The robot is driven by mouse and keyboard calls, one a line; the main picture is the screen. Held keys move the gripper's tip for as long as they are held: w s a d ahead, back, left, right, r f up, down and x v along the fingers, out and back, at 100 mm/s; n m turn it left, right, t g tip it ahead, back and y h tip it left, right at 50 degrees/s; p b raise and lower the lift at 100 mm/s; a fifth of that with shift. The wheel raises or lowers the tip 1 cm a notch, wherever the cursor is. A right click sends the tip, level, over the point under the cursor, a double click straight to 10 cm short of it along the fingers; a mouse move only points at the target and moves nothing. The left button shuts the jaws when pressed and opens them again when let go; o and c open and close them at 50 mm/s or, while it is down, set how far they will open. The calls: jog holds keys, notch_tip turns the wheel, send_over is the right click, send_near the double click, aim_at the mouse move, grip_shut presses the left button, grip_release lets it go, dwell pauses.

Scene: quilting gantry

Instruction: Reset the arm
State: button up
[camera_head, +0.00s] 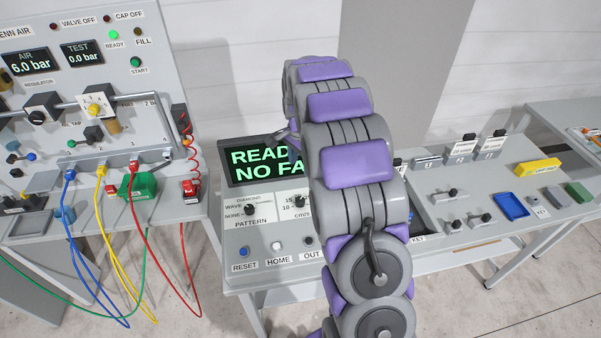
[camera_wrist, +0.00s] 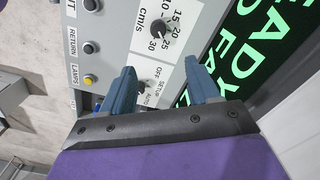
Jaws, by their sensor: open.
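My arm (camera_head: 352,165), with grey links and purple pads, stands raised in front of the control console in the head view. My gripper is hidden behind it there. In the wrist view my gripper (camera_wrist: 160,84) has its two blue-grey fingers spread apart with nothing between them.
The lit green display (camera_head: 262,160) is partly covered by my arm. The console (camera_head: 285,262) carries RESET, HOME and OUT buttons. An air panel (camera_head: 90,60) with coloured hoses stands left. A bench at right holds a blue tray (camera_head: 512,207) and a yellow block (camera_head: 538,167).

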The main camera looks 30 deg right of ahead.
jog(key=shift+r, duration=0.55)
jog(key=s+a+r+n+b, duration=0.25)
jog(key=s+a+n, duration=0.2)
jog(key=s, duration=0.45)
jog(key=s+a+r+n+b, duration=0.1)
jog(key=s+a+r+n, duration=0.2)
jog(key=s+a, duration=0.45)
jog(key=s+a+f+n+g+b, duration=0.1)
jog(key=s+n, duration=0.3)
jog(key=s, duration=0.8)
jog(key=s+a+f+n+b, duration=0.1)
jog(key=s+a+f+n, duration=0.1)
jog(key=s, duration=1)
jog(key=shift+a+n+g+b, duration=0.4)
jog(key=shift+a+n, duration=0.45)
jog(key=shift+a, duration=0.05)
jog(key=shift+w, duration=0.1)
jog(key=shift+c, duration=0.2)
